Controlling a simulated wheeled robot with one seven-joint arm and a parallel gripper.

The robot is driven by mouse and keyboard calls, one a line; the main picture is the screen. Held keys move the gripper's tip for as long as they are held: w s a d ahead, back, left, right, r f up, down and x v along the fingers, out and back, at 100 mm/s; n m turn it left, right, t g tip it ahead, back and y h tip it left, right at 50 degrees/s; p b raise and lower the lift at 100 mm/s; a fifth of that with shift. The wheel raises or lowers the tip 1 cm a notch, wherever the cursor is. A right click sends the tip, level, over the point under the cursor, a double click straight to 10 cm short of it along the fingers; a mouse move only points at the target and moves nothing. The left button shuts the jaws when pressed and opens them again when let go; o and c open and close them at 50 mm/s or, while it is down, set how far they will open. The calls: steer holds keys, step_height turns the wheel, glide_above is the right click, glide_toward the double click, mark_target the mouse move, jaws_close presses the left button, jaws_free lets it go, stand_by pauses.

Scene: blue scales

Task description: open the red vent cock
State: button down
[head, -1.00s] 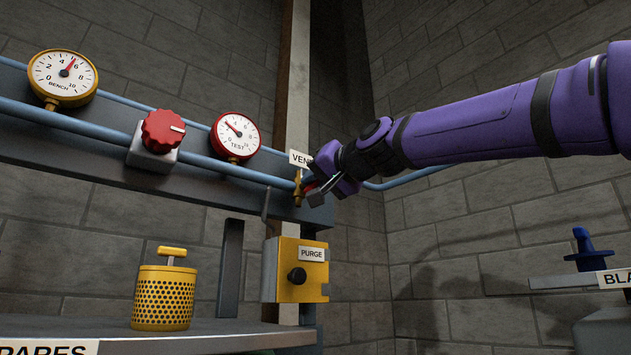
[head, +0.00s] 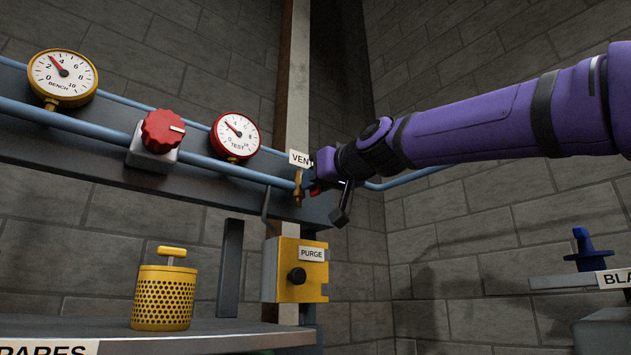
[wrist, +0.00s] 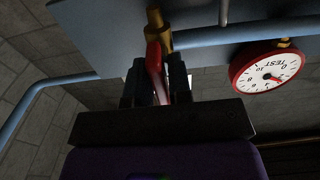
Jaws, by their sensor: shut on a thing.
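The vent cock has a brass body (head: 298,188) on the blue pipe, just below the VENT label (head: 300,159). Its red lever (wrist: 154,62) shows in the wrist view between my two dark fingers. My gripper (wrist: 155,78) is shut on the lever. In the head view my gripper (head: 320,186) is at the right of the brass body, and only a small red part of the lever (head: 316,188) shows. The brass body also shows in the wrist view (wrist: 158,33), just beyond the fingertips.
The red TEST gauge (head: 235,136) reads low, near 3. A red knob (head: 163,130) sits between them. Below are a yellow PURGE box (head: 302,269) with a black knob and a perforated yellow canister (head: 163,297) on a shelf.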

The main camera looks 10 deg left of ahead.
stand_by(0.3)
steer(key=c, duration=1.2)
jaws_free()
steer(key=v, duration=1)
steer(key=shift+s+d, duration=0.25)
steer(key=shift+d, duration=0.05)
steer(key=s+d+f+m+g+h, duration=0.2)
steer(key=s+d+f, duration=0.4)
steer(key=d+f, duration=0.4)
steer(key=s+d+f+m+g+h, duration=0.2)
steer(key=s+d+f+m+h, duration=0.2)
steer(key=f, duration=1.7)
steer(key=s+d+f+m+g+h, duration=0.2)
steer(key=s+d+f+h, duration=0.5)
steer(key=d+f, duration=0.8)
steer(key=shift+s+d+f+m+g, duration=0.1)
steer(key=shift+s+d+m+g, duration=0.1)
steer(key=shift+s+d+m, duration=0.45)
steer(key=shift+s+d+f+m+g, duration=0.1)
steer(key=shift+s+d+m+g, duration=0.15)
steer(key=shift+s+d, duration=0.7)
